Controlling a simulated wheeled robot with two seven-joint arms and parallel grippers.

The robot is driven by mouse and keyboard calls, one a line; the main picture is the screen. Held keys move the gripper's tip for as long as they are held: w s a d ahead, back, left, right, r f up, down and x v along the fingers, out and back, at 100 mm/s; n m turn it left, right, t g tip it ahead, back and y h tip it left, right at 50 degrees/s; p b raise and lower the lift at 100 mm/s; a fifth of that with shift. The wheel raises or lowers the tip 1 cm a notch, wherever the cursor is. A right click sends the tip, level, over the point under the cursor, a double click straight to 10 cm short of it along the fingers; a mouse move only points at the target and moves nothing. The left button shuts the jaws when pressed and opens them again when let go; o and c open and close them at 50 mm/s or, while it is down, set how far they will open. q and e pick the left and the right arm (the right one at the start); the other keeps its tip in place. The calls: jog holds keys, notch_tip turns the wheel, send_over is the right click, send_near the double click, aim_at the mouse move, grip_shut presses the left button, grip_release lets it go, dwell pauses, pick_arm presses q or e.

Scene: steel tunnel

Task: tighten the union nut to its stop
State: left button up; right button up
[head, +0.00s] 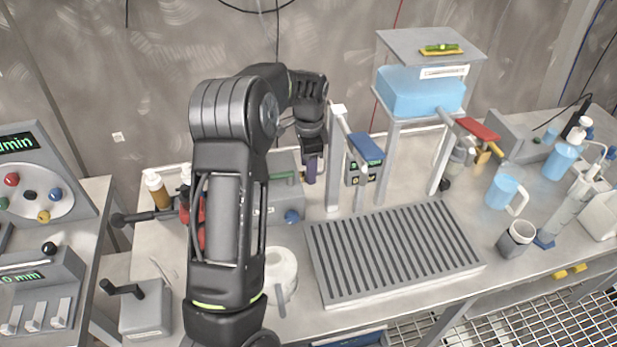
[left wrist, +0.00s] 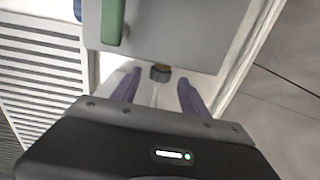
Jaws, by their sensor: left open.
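My left gripper (head: 311,172) points down behind the drip tray, beside the grey box with a green handle. In the left wrist view its two purple fingers (left wrist: 159,84) are open and apart. A small dark nut with a brownish top, which looks like the union nut (left wrist: 160,73), shows between the fingers near their tips. A pale pipe (left wrist: 157,97) runs from it toward the gripper body. I cannot tell whether either finger touches the nut. In the head view the nut is hidden by my arm and gripper. My right gripper is not in view.
The grey box (head: 262,207) with its green handle (left wrist: 113,20) stands close to the gripper. A slatted drip tray (head: 390,250), a blue tank (head: 420,92) on a stand and a blue mug (head: 502,192) are to the right. A control panel (head: 42,190) stands left.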

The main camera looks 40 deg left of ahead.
pick_arm(q)
notch_tip(320, 180, down, 2)
jog(key=shift+f+b, duration=0.1)
jog(key=shift+b, duration=0.25)
jog(key=shift+c, duration=0.2)
grip_shut()
